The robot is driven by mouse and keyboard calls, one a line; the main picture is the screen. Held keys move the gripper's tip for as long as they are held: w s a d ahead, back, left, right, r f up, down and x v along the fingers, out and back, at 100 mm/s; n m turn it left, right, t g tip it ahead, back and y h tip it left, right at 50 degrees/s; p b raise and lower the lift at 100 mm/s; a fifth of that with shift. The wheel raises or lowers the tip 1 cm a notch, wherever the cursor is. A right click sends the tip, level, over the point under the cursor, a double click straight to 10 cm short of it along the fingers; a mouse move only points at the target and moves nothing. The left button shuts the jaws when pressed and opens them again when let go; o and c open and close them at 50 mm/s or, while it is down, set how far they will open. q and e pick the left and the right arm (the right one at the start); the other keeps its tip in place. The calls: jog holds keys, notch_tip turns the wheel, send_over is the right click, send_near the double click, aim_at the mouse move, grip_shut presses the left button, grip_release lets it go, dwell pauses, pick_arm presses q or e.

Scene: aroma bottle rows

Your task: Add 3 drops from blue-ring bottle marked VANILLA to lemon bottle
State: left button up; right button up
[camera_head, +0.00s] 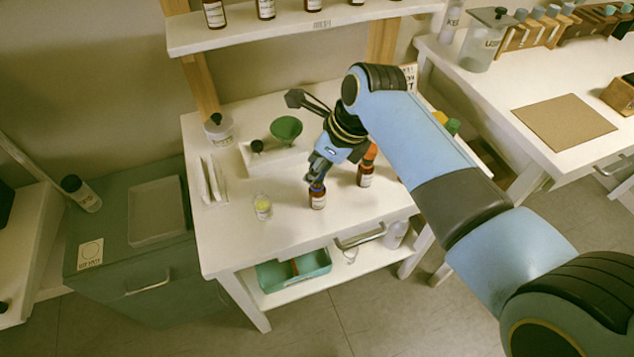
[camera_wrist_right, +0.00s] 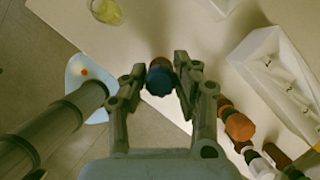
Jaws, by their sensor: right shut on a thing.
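A brown bottle with a blue ring and a white label (camera_head: 318,200) is upright at the front middle of the white table. Its blue top (camera_wrist_right: 158,82) shows between my right fingers in the wrist view. My right gripper (camera_head: 318,180) is shut on this bottle from above; I cannot tell whether its base touches the table. A small clear glass vessel with yellow contents (camera_head: 263,207) stands to its left, also at the top of the wrist view (camera_wrist_right: 105,11). No label naming VANILLA or lemon is readable. My left gripper is not in view.
An orange-topped brown bottle (camera_head: 366,168) stands close to the right of the held bottle. Behind are a white tray (camera_head: 250,160), a green bowl (camera_head: 286,128) and a lidded jar (camera_head: 218,130). The table's front left is clear. A shelf (camera_head: 290,38) with several bottles hangs above.

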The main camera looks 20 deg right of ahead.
notch_tip(320, 180, up, 6)
jog(key=p, duration=0.5)
jog(key=shift+f+p, duration=0.2)
jog(key=shift+p, duration=0.1)
jog(key=shift+w+r, duration=0.1)
jog(key=shift+r, duration=1.05)
